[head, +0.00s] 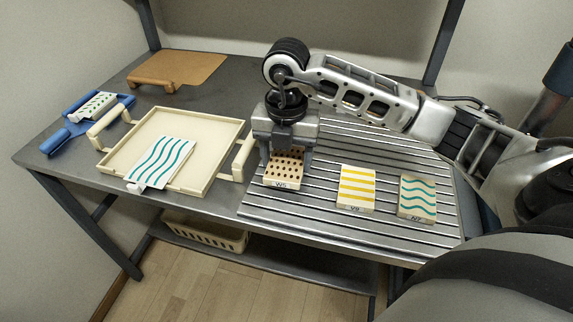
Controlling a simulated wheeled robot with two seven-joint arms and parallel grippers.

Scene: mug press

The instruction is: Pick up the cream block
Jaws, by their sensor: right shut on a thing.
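My right gripper (283,150) reaches down over the slatted metal board and is shut on a cream block with dark brown dots and a label like "W5" (284,170). The gripper covers the block's upper part. The block is at the board's left side; I cannot tell whether it touches the slats. A yellow-striped block (356,187) and a cream block with teal waves (417,199) lie to its right on the board. My left gripper is not in view.
A cream tray (213,165) with raised handles stands left of the board, a teal-wave slab (160,163) over its front edge. A blue handled holder (60,138) with a green-marked block and a brown board (185,66) lie further left. A basket (205,231) sits on the lower shelf.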

